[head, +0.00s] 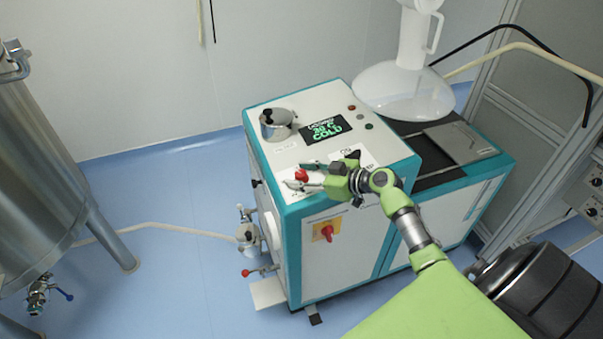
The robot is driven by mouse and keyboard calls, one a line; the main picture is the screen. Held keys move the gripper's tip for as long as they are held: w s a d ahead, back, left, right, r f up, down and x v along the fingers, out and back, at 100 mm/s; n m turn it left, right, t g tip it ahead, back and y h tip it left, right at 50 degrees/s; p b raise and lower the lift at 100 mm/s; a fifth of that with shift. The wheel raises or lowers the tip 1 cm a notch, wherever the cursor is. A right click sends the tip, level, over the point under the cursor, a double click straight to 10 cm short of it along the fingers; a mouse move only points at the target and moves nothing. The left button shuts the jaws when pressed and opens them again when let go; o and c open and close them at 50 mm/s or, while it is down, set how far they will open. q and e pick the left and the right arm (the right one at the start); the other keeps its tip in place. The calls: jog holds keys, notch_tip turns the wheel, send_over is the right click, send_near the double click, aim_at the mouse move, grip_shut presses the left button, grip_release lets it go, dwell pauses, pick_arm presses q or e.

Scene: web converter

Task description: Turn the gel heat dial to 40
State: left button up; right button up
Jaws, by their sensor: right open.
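The machine (345,245) is a white and teal cabinet with controls on its top panel. Its display (325,129) shows green text that seems to read 30 C and COLD, with a blurred line above. A red knob (301,175) sits near the panel's front left edge. A dark knob on a grey round base (276,118) stands at the back left. The labels are too small to read, so I cannot tell which is the gel heat dial. My right gripper (305,175) is open, its fingers on either side of the red knob; contact is unclear. My left gripper is out of view.
A red switch on a yellow plate (326,232) is on the cabinet's front. A clear hopper (405,90) stands at the back right. Valves (249,235) stick out at the cabinet's left side.

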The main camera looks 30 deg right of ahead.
jog(key=shift+c, duration=0.7)
jog(key=c, duration=1)
jog(key=shift+s+a+r+m+h+p, duration=0.1)
jog(key=shift+s+m+h+p, duration=0.05)
jog(key=shift+m+h+p, duration=0.45)
jog(key=m+t+h+p, duration=0.1)
jog(key=m+h+p, duration=0.1)
jog(key=h+p, duration=0.1)
jog(key=shift+r, duration=0.15)
jog(key=shift+m+t+h+p, duration=0.3)
jog(key=shift+m+h+p, duration=0.3)
jog(key=shift+h+p, duration=0.15)
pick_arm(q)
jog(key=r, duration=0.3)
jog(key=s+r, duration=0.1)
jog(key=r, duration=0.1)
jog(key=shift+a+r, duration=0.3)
pick_arm(e)
jog(key=shift+f, duration=0.2)
jog(key=o, duration=1.1)
jog(key=shift+o, duration=0.2)
